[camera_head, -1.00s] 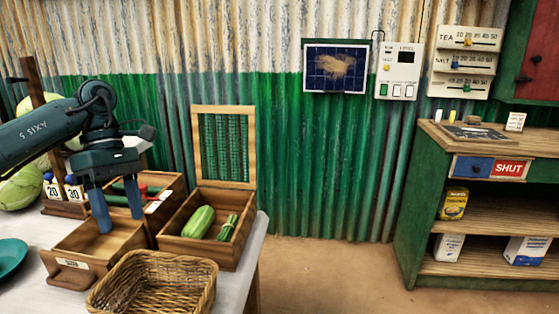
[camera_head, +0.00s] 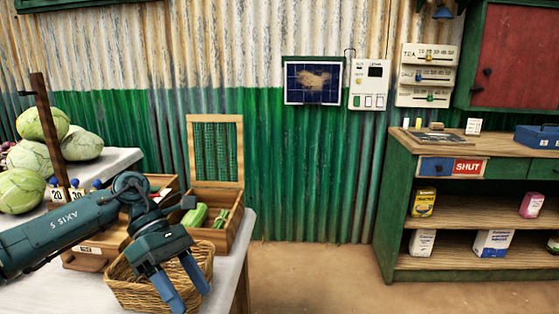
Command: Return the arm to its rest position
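My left gripper (camera_head: 184,290) hangs in front of the wicker basket (camera_head: 125,288) at the lower left, its two blue fingers pointing down and apart. It is open, with nothing seen between the fingers. The basket is partly hidden behind it. My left arm (camera_head: 62,232) reaches in from the left edge above the white table. My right gripper is not in view.
A wooden box (camera_head: 240,217) with a raised mesh lid holds a green vegetable (camera_head: 195,215) and a green bundle. Melons (camera_head: 40,123) lie at the left. A green counter (camera_head: 392,215) with a SHUT sign stands right. The floor between is clear.

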